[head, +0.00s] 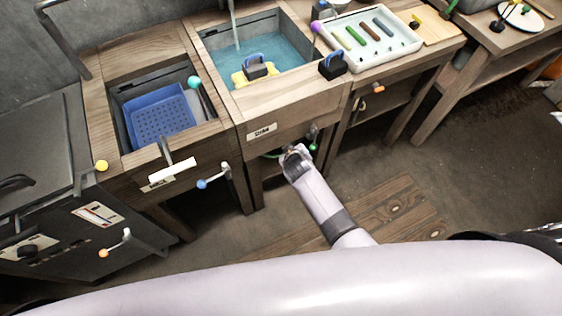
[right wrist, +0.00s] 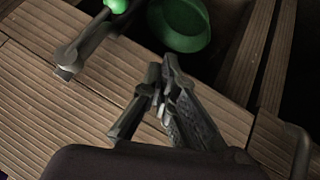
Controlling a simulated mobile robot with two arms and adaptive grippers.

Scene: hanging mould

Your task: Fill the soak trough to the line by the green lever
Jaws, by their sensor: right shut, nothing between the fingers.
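The soak trough (head: 293,83) is a wooden-framed basin in the head view, with blue water (head: 280,52) in it. A stream (head: 235,32) falls into it from above. A fill line cannot be made out. The green lever's knob (head: 313,147) is on the trough's front, below the small label plate (head: 262,131). In the right wrist view the green knob (right wrist: 117,4) is at the top edge on a grey metal arm (right wrist: 80,45). My right gripper (head: 296,156) is shut and empty, just left of the lever; its fingers (right wrist: 160,85) show apart from the knob. My left gripper is not in view.
A blue perforated basket (head: 160,117) sits in the left basin, with a teal-knobbed lever (head: 194,82) beside it. A blue-knobbed lever (head: 202,184) sticks out below. A white tray (head: 345,65) of coloured bars stands right of the trough. A green round thing (right wrist: 180,22) is behind the lever.

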